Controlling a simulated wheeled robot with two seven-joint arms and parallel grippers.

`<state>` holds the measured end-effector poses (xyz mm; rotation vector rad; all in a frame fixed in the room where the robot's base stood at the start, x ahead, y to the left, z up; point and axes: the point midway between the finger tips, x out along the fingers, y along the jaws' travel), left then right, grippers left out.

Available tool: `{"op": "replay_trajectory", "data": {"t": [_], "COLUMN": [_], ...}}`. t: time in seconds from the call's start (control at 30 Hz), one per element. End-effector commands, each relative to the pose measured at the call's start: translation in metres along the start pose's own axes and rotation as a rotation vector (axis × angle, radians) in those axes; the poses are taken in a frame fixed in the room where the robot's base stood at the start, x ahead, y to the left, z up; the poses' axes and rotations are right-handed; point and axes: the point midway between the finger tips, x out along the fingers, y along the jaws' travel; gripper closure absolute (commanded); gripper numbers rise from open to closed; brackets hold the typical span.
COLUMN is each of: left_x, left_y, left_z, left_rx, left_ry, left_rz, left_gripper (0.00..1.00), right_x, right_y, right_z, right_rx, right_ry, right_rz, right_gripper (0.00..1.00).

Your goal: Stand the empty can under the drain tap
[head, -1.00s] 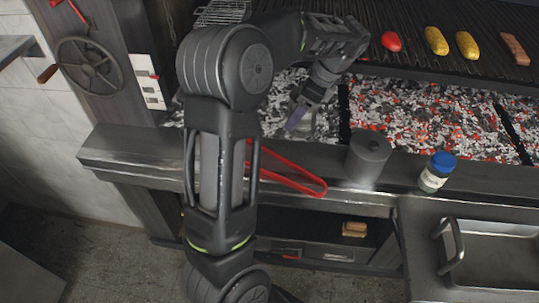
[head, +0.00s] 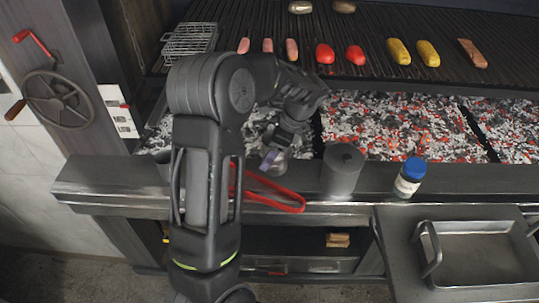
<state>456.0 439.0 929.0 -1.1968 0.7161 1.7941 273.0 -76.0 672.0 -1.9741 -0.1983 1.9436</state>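A plain dark grey cylinder (head: 343,172), which may be the can, stands upright on the front ledge of the grill. Whether it is empty cannot be seen. Another grey rounded shape (head: 163,165) on the ledge at the left is mostly hidden behind my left arm. I cannot make out a drain tap. My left gripper (head: 272,158) points down just above the back of the ledge, left of the cylinder and apart from it. Its fingers are small and dark, with a purplish part and a shiny grey patch beside them, so its opening is unclear. My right gripper is out of view.
Red-handled tongs (head: 275,192) lie on the ledge below the gripper. A blue-lidded jar (head: 410,178) stands right of the cylinder. Glowing coals (head: 395,128) lie behind, under a grate (head: 380,72) with food. A metal pan (head: 480,255) sits at right. A crank wheel (head: 58,98) is at left.

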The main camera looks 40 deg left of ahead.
Motion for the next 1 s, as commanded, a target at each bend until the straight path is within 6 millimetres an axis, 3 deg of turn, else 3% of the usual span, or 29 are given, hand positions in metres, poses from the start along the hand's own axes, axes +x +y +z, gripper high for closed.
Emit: {"op": "replay_trajectory", "data": {"t": [0.13,0.5,0.53,0.77,1.0], "left_x": [0.015,0.019,0.018,0.018,0.018], "left_y": [0.000,0.000,0.000,0.000,0.000], "left_z": [-0.005,-0.007,-0.007,-0.007,-0.007], "left_rx": [0.001,0.000,0.000,0.000,0.000], "left_ry": [-0.001,0.000,0.000,0.000,0.000], "left_rz": [0.002,0.000,0.000,0.000,0.000], "left_gripper": [0.75,0.75,0.32,0.13,0.12], "right_x": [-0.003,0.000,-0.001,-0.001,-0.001], "right_y": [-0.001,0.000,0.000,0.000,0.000], "right_z": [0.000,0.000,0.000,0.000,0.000], "right_rx": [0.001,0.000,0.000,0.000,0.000], "right_ry": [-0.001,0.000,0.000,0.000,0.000], "right_rz": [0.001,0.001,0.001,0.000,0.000], "right_gripper": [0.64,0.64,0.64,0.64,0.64]}}
